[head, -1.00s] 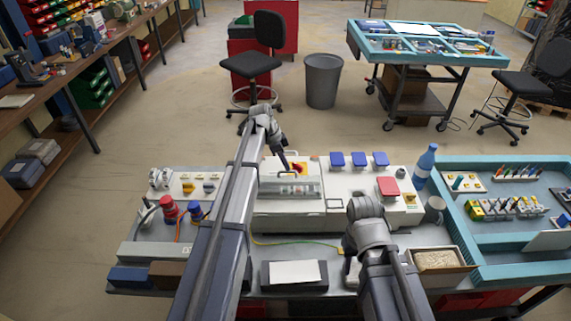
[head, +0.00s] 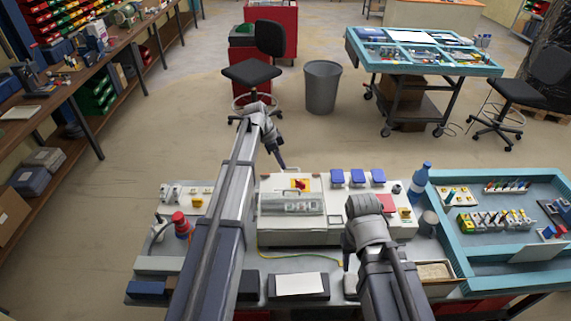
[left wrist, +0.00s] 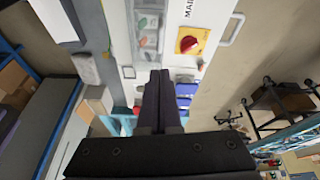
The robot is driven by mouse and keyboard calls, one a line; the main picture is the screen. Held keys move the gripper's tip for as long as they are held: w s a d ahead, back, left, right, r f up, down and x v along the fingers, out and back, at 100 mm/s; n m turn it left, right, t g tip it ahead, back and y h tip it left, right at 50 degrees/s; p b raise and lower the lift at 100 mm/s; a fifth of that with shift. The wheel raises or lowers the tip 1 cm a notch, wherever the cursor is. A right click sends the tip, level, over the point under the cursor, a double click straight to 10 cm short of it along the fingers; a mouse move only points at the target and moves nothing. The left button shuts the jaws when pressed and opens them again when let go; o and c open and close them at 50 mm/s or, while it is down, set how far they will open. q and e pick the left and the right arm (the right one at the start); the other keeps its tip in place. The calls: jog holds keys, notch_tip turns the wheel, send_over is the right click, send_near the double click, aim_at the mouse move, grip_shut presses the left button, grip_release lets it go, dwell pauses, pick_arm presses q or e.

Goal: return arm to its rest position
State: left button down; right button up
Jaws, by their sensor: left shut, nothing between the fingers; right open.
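My left arm (head: 228,205) reaches forward over the bench, its wrist bent downward. My left gripper (head: 283,167) is shut and empty, just beyond the far edge of the white socket box (head: 265,232) and above its height in the picture. In the left wrist view the dark fingers (left wrist: 159,98) are together with nothing between them. The box carries a red rotary switch on a yellow plate (head: 301,184), also in the left wrist view (left wrist: 188,44), clear of the fingers. My right arm (head: 378,260) is folded at front right; its gripper does not show.
Blue socket covers (head: 357,178) line the box's back. A blue bottle (head: 419,182) and a teal tray (head: 448,255) stand right. A notepad (head: 300,284) lies in front. Open floor lies beyond the bench.

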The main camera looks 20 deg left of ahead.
pick_arm(q)
jog(key=shift+w+a+r, duration=0.1)
jog(key=shift+r, duration=0.5)
pick_arm(e)
jog(key=shift+d+r, duration=0.15)
jog(key=shift+r, duration=0.45)
pick_arm(q)
jog(key=s+d+f+n+y+b, duration=0.1)
jog(key=s+d+f+n+b, duration=0.2)
jog(key=s, duration=0.7)
jog(key=s+d+f+n+g+y+b, duration=0.1)
jog(key=s+d+f+n+y+b, duration=0.1)
jog(key=s+d+f+b, duration=0.5)
jog(key=s+d+f+n+y+b, duration=0.2)
jog(key=s+d+f+b, duration=0.4)
jog(key=s, duration=0.8)
jog(key=shift+s+d+f+n+g, duration=0.1)
jog(key=shift+d+f+n+g, duration=0.3)
jog(key=shift+d+f+n, duration=0.45)
jog(key=shift+s+f+n, duration=0.1)
jog(key=shift+s+n, duration=0.15)
jog(key=shift+s, duration=0.1)
jog(key=shift+w, duration=0.1)
pick_arm(e)
notch_tip(320, 180, down, 17)
jog(key=shift+r, duration=0.15)
